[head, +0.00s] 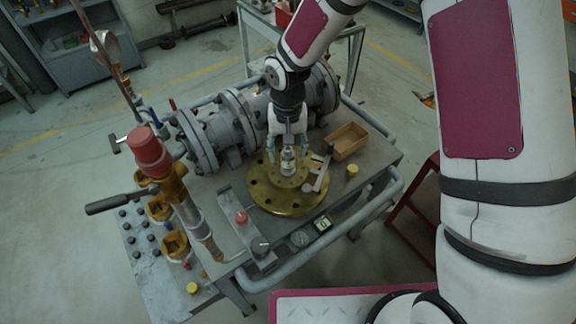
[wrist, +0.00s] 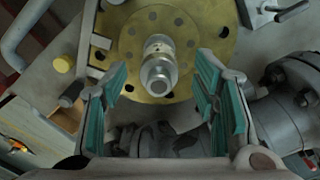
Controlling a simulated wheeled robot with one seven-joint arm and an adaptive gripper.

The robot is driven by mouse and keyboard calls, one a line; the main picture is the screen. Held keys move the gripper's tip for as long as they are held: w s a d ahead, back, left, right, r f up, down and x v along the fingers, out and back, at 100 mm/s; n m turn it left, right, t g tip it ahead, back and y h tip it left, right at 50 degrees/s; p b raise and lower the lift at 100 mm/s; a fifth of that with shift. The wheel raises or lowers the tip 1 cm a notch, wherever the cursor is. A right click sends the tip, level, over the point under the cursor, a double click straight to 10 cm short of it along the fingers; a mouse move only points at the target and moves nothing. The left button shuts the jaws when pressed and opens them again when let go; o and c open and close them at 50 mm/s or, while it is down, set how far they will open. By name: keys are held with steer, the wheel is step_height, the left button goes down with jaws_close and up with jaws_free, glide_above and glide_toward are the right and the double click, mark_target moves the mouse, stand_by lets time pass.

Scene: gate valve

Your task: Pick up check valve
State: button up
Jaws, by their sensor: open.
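The check valve appears to be the small silvery cylindrical fitting (head: 288,160) standing on the round brass flange (head: 262,196) on the cart. In the wrist view the fitting (wrist: 159,66) shows nearly end-on, with a yellowish band, over the flange (wrist: 196,24). My gripper (head: 289,150) is above the flange, with its fingers on either side of the fitting. In the wrist view my gripper (wrist: 162,85) has its teal-padded fingers wide apart, with clear gaps to the fitting between them. It is open and empty.
A metal tool (head: 318,178) lies at the flange's right edge, close to my gripper. Large grey flanged pipework (head: 222,128) stands behind left. A red-capped brass valve assembly (head: 165,175) rises at left.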

steer(key=shift+w+f+p, duration=0.15)
steer(key=shift+f+p, duration=0.15)
steer(key=shift+f, duration=1.45)
steer(key=shift+c, duration=0.5)
jaws_close()
steer(key=shift+r, duration=0.1)
